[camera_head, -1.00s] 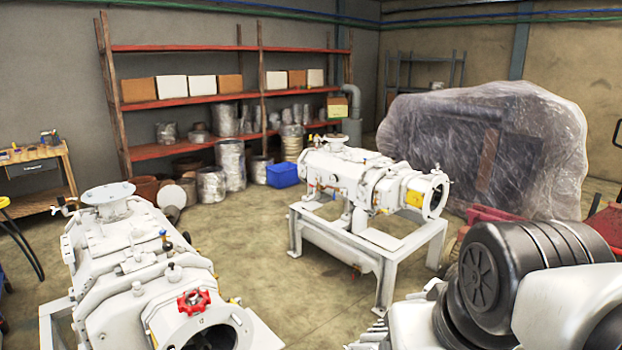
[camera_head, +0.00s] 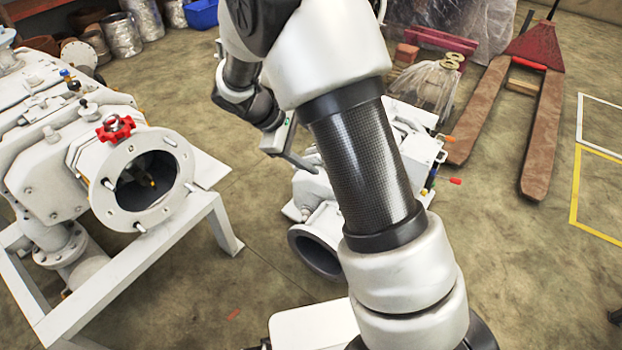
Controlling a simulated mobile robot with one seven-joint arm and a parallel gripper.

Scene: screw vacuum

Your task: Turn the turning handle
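A red turning handle (camera_head: 115,128) sits on top of the round open flange of the white vacuum machine (camera_head: 52,172) at the left. My arm crosses the middle of the view from the lower right. My gripper (camera_head: 308,163) hangs at the arm's far end, to the right of the red handle and well apart from it. It shows from the side, with a dark finger pointing down to the right. I cannot tell whether it is open or shut. No object shows in it.
A second white machine part (camera_head: 318,250) is partly hidden behind my arm. A red pallet truck (camera_head: 535,110) stands at the upper right. A white stand (camera_head: 215,225) carries the left machine. Open floor lies between the stand and my arm.

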